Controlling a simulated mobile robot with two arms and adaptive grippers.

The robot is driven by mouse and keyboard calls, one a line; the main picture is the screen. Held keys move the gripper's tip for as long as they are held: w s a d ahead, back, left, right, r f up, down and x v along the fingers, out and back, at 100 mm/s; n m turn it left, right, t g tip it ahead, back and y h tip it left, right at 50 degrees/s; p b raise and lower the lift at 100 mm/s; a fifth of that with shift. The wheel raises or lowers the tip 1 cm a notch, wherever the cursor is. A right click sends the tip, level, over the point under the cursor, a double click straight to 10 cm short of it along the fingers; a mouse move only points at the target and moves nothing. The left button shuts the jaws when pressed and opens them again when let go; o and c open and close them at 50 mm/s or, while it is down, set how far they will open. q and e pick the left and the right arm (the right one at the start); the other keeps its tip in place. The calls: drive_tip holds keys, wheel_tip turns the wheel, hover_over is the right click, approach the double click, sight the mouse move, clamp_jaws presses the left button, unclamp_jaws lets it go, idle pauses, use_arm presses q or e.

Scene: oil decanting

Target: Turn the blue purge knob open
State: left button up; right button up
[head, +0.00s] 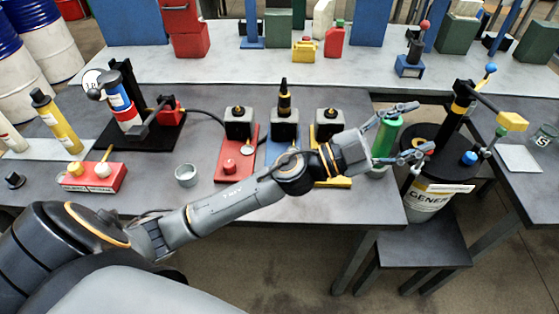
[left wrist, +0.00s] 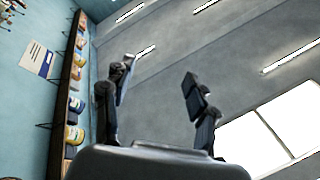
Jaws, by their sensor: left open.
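A blue knob (head: 468,158) sits low on the right side of the black pump assembly (head: 447,125), above the drum (head: 428,200). A second, smaller blue ball (head: 490,68) tops the pump; I cannot tell which is the purge knob. My left gripper (head: 424,127) is open and empty, with its fingers pointing right toward the pump, left of the low knob and apart from it. The left wrist view shows the spread fingers (left wrist: 157,75) against ceiling and wall, with no knob. My right gripper is not in view.
A green cylinder (head: 385,138) stands behind and beside my left gripper at the table's right end. A yellow block (head: 512,121) ends the pump's handle. Three small units on coloured bases lie beyond my left arm. A side table (head: 520,158) stands at the right.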

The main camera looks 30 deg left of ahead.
use_arm(q)
drive_tip(key=s+d+f+m+g, duration=0.3)
drive_tip(key=f+m+g, duration=0.3)
drive_tip(key=m+g, duration=0.5)
drive_tip(key=w+a+f+g+y, duration=0.2)
drive_tip(key=a+f+g+y, duration=0.1)
drive_tip(key=a+f+y, duration=0.35)
drive_tip(key=w+a+n+g+y, duration=0.15)
drive_tip(key=a+n+y, duration=0.65)
drive_tip(key=a, duration=1.7)
drive_tip(key=f+p, duration=0.1)
drive_tip(key=f, duration=0.3)
drive_tip(key=f+m+y+p, duration=0.1)
drive_tip(key=f, duration=0.4)
drive_tip(key=f+m+y+p, duration=0.1)
drive_tip(key=f, duration=0.3)
drive_tip(key=shift+d+f+t, duration=0.25)
drive_tip(key=shift+d+f, duration=0.05)
drive_tip(key=shift+d, duration=0.05)
drive_tip(key=c, duration=1.2)
drive_tip(key=shift+o, duration=0.2)
